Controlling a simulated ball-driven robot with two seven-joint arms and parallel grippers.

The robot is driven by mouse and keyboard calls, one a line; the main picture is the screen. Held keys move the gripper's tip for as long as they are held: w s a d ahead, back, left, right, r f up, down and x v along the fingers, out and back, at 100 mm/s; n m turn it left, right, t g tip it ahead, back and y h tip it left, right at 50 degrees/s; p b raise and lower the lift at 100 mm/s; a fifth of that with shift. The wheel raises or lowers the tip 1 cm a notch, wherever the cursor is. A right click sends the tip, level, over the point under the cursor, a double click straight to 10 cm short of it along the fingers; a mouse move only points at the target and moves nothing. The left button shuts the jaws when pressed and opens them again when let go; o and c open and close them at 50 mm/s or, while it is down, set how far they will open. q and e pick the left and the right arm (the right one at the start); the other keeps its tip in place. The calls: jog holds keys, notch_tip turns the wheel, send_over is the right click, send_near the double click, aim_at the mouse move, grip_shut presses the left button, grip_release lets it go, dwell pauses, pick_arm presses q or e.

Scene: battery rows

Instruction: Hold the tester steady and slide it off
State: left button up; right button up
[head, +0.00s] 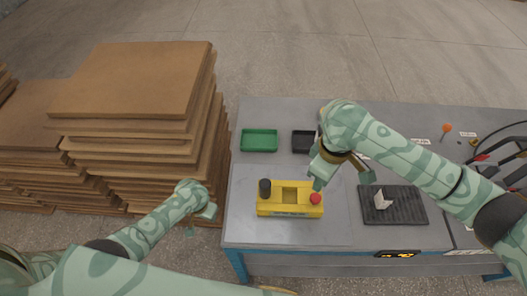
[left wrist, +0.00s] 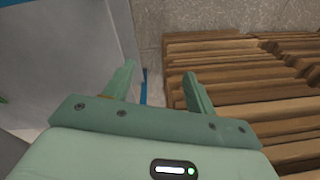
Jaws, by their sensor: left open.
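The yellow tester (head: 290,210) sits on the grey table. It has a black cylinder (head: 265,188) at its left end, a square recess in the middle and a red knob (head: 315,198) at its right end. My left gripper (head: 202,222) is off the table's left edge, apart from the tester. In the left wrist view the left gripper (left wrist: 160,82) has its fingers apart with nothing between them. My right gripper (head: 320,182) is above the tester's right end, close to the red knob. Its fingers are too small and covered to tell whether it is open or touching.
Stacks of brown boards (head: 140,95) stand left of the table (head: 240,235). A green tray (head: 259,140) and a black tray (head: 303,142) lie behind the tester. A black ridged mat (head: 405,212) with a pale bracket (head: 382,201) lies to its right. The table's front left is clear.

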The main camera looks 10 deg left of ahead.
pick_arm(q)
jog(key=w+r, duration=0.9)
jog(key=r, duration=0.1)
notch_tip(320, 180, up, 24)
jog(key=m+g, duration=0.1)
jog(key=m, duration=0.8)
send_over(265, 183)
jog(key=f, duration=0.2)
jog(key=f+h, duration=0.1)
jog(key=shift+w+d+f, duration=0.1)
jog(key=shift+d+f, duration=0.2)
jog(key=f, duration=1.2)
jog(key=shift+a+f, duration=0.3)
jog(key=shift+f, duration=0.05)
